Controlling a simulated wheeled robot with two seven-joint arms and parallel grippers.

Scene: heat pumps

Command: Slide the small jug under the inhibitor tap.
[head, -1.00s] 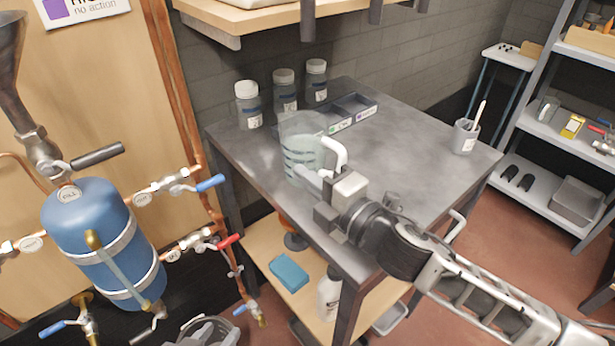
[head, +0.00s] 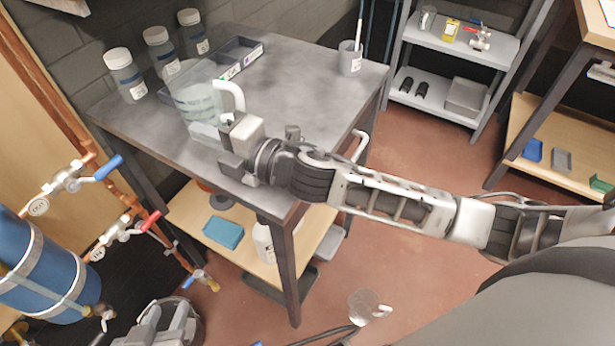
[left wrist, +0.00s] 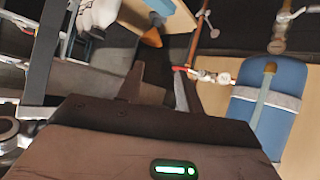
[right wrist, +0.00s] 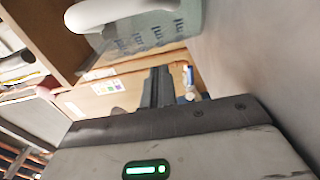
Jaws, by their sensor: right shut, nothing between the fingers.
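A small clear jug (head: 368,304) with a white handle shows low in the head view against the red floor. A larger graduated jug (head: 202,98) stands on the grey bench; its lower part also shows in the right wrist view (right wrist: 150,35). My right gripper (head: 226,143) is shut and empty beside this larger jug; its fingers show in the right wrist view. I cannot tell which tap is the inhibitor tap.
Taps with a blue lever (head: 108,167) and a red lever (head: 150,221) sit on copper pipes beside a blue vessel (head: 45,285). The bench (head: 300,80) carries several white-lidded bottles and a divided tray (head: 245,47). Its lower shelf holds a blue block (head: 223,232).

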